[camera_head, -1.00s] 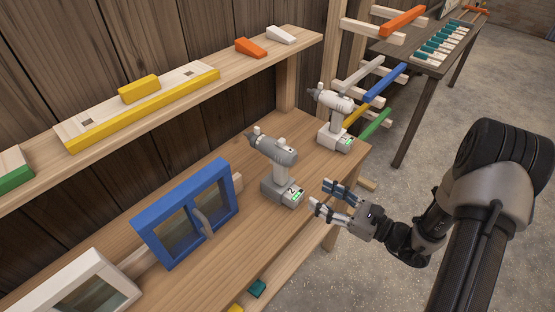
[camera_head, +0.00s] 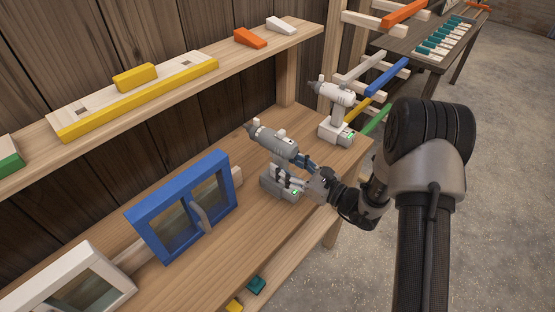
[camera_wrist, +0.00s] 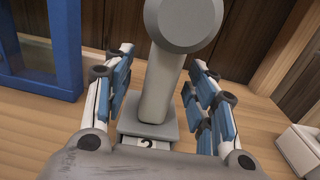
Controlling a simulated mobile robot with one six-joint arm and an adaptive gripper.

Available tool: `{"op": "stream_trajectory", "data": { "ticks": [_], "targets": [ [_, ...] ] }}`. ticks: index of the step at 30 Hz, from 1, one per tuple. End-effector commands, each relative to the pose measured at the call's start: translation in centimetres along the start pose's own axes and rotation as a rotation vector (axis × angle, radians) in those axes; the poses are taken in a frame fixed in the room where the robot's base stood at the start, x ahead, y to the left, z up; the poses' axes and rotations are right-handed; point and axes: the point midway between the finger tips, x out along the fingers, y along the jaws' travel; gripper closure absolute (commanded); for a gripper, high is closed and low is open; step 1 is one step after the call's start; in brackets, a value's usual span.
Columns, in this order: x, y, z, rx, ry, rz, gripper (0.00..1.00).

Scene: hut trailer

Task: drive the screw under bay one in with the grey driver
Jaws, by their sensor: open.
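The grey driver (camera_head: 272,140) stands upright on its battery base on the wooden shelf, its nose pointing up and left. My gripper (camera_head: 293,174) is at its handle, with the fingers on either side. In the wrist view the driver's handle (camera_wrist: 161,85) stands between the open fingers of my gripper (camera_wrist: 160,95), with a gap on both sides. The base shows a label (camera_wrist: 146,144) that looks like a 2. I see neither the screw nor bay one for certain.
A white driver (camera_head: 335,112) stands to the right, near the shelf's end. A blue-framed window box (camera_head: 184,208) stands to the left, with a white-framed one (camera_head: 70,283) beyond it. An upper shelf (camera_head: 215,55) holds yellow, orange and white blocks.

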Motion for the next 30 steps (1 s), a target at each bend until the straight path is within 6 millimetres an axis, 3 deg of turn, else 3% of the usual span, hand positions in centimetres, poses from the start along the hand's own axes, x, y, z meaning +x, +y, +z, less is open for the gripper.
{"op": "stream_trajectory", "data": {
  "ticks": [6, 15, 30],
  "targets": [
    [3.1, -0.1, -0.1, -0.001, 0.000, 0.003, 0.48],
    [3.5, -0.2, 0.0, 0.000, 0.000, 0.001, 0.48],
    [3.5, -0.2, 0.0, 0.000, 0.001, 0.001, 0.82]
  ]
}}
